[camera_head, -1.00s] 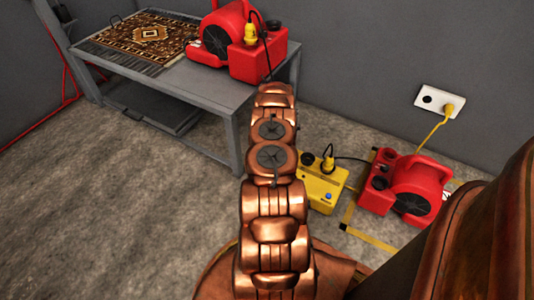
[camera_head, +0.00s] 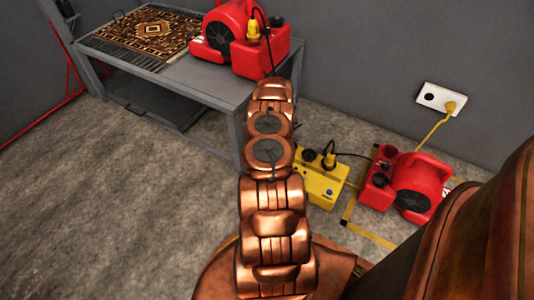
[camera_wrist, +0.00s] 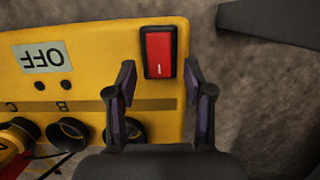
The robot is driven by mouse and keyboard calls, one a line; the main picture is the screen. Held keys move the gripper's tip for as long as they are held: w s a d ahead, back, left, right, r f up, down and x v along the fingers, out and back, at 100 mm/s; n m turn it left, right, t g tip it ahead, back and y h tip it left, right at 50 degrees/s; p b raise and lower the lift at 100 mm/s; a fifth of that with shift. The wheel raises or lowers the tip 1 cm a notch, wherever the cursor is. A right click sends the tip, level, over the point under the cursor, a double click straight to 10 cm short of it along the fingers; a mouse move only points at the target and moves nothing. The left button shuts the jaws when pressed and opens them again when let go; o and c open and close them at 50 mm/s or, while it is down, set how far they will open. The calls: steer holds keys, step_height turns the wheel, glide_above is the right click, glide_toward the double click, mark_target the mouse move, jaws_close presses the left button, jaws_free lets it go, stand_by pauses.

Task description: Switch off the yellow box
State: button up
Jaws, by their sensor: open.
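The gripper is hidden in the head view.
A red blower (camera_head: 408,184) stands right of the box, near yellow floor tape. A wall socket (camera_head: 440,99) holds a yellow plug and cord. A grey table (camera_head: 190,80) bears another red blower (camera_head: 240,40) and a patterned rug (camera_head: 150,32). Floor at left is clear.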

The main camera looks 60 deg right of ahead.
steer(key=v, duration=1.2)
stand_by(0.5)
